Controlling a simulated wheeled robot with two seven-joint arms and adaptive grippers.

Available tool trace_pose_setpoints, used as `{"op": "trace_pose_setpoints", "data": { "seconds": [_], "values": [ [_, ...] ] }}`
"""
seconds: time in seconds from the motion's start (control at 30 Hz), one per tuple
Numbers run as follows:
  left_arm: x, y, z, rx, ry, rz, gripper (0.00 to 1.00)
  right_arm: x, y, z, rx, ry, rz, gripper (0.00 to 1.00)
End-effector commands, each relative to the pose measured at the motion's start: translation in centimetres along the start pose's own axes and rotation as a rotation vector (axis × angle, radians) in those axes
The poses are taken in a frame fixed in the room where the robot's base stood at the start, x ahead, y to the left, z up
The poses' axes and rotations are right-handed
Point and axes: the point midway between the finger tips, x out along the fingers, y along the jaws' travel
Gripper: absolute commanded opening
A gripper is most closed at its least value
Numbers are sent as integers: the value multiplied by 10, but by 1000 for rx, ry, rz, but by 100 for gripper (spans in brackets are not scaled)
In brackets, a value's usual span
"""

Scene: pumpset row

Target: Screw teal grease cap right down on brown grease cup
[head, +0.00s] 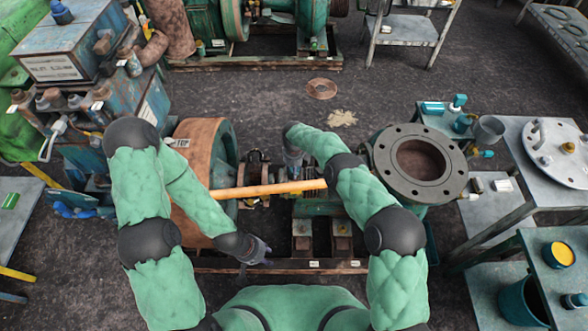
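My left gripper (258,256) is low in the middle of the head view, in front of the pump set's base. Its dark fingers look spread, with nothing seen between them. My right arm reaches forward over the pump set, and its wrist end (293,160) points down beside the shaft bearings (257,170). Its fingers are too small and hidden to tell open from shut. I cannot make out the teal grease cap or the brown grease cup for certain; the area under my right wrist is partly hidden.
An orange bar (268,189) spans between the rusty wheel (194,170) and my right arm. A large grey flange (418,165) stands right of that arm. Tables at the right hold teal items (432,107), a grey cup (489,130) and a yellow-topped tin (559,254). Blue machinery (75,60) crowds the left.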

Motion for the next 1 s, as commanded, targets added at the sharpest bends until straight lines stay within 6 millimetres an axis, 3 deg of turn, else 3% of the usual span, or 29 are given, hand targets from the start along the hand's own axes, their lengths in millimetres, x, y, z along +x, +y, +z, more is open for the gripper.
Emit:
{"op": "trace_pose_setpoints", "data": {
  "seconds": [0.03,0.13,0.17,0.23,0.27,1.0],
  "values": [
    [1,0,0,0,0,0,40,9,3,-6,-3,12,5,0],
    [1,0,0,0,0,0,40,10,3,-6,-4,12,5,0],
    [1,0,0,0,0,0,40,10,3,-6,-4,12,5,44],
    [1,0,0,0,0,0,40,10,3,-6,-5,13,5,63],
    [1,0,0,0,0,0,40,10,3,-6,-5,13,5,68],
    [0,0,0,0,0,0,40,2,1,-1,-4,3,1,64]
  ]
}}
